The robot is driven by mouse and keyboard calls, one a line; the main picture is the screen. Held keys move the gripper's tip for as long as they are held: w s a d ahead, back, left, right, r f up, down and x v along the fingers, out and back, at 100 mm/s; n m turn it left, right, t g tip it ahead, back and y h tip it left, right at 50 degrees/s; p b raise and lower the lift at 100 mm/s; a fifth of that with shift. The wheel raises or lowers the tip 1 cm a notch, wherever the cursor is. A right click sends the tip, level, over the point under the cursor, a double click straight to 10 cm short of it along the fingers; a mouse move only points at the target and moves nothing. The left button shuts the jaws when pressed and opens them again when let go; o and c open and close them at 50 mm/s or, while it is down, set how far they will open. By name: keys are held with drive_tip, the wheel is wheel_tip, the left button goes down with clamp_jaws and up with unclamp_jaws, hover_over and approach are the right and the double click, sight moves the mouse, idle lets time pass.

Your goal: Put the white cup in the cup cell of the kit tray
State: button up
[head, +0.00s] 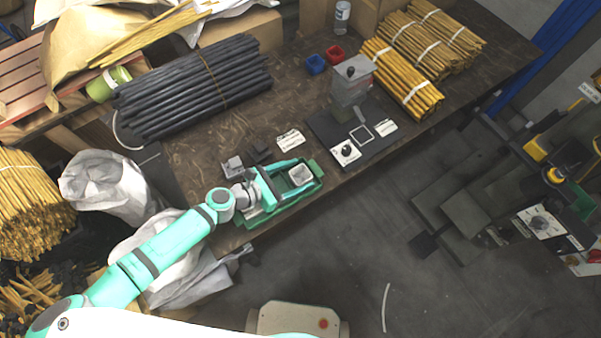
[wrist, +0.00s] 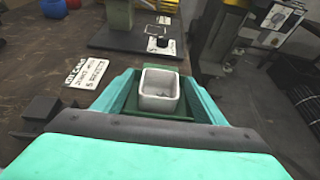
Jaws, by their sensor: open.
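The white cup (head: 300,174) is a square, open-topped cup, upright at the far right end of the green kit tray (head: 318,184). In the wrist view the cup (wrist: 159,90) stands within the tray's outline, with the green tray floor (wrist: 133,117) around its near side. Its base is hidden, so I cannot tell how deep it sits. My gripper (head: 289,179) is open over the tray, with its teal fingers on either side of the cup. In the wrist view the fingers of my gripper (wrist: 160,95) show apart from the cup's walls.
A label card (wrist: 87,72) and small dark blocks (head: 257,151) lie left of the tray. A press (head: 351,82) on a dark base stands beyond it. Blue (head: 316,64) and red (head: 335,53) bins and rod bundles stand farther back. The table's front edge is close to the tray.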

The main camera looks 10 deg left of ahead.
drive_tip(key=v, duration=1)
drive_tip(key=shift+s+a, duration=0.15)
